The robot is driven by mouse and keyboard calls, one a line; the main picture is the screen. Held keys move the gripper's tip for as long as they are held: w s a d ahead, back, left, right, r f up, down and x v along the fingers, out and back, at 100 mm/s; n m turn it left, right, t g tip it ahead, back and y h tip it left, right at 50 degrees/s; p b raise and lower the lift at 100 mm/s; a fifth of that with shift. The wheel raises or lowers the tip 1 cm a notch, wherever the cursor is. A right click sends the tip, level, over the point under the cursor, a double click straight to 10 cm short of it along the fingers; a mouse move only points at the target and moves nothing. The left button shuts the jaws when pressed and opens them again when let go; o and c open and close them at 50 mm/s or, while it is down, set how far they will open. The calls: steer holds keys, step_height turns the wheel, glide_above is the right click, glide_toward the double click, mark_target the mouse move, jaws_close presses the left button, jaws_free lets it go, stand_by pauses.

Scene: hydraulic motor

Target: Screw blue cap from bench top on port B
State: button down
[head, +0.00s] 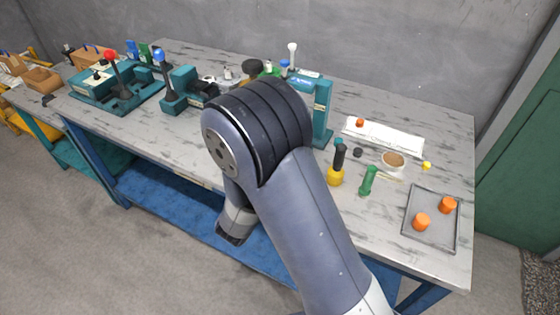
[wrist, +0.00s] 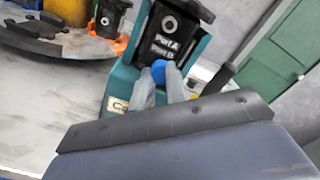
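In the wrist view the blue cap (wrist: 158,71) sits between the tips of my gripper's two grey fingers (wrist: 159,82), which look closed on it. The cap is right in front of the lower part of a black plate (wrist: 172,44) on a teal stand. The plate is labelled Port A, with a round hole (wrist: 170,24) above, and Port B below. The Port B opening is hidden behind the cap. I cannot tell whether the cap touches it. In the head view my arm hides the gripper and cap; the teal stand (head: 322,104) shows beside my arm.
On the bench right of my arm are a yellow-based bottle (head: 336,176), a green bottle (head: 368,181), a bowl (head: 393,160) and a grey tray (head: 410,229) with orange caps. A red-knobbed teal fixture (head: 118,90) stands left. In the wrist view, a round dark plate (wrist: 50,42) lies left.

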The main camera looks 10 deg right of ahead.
steer(key=shift+s+f, duration=0.25)
steer(key=shift+f, duration=0.1)
steer(key=shift+f+m+b, duration=0.15)
steer(key=shift+m+b, duration=0.15)
steer(key=shift+b, duration=0.2)
steer(key=c, duration=1.5)
jaws_free()
steer(key=shift+r, duration=0.2)
steer(key=shift+s+a+r, duration=0.1)
steer(key=shift+s+a, duration=0.05)
steer(key=shift+a, duration=0.05)
steer(key=shift+s+a+n+p, duration=0.15)
steer(key=shift+n+p, duration=0.25)
steer(key=shift+p, duration=0.45)
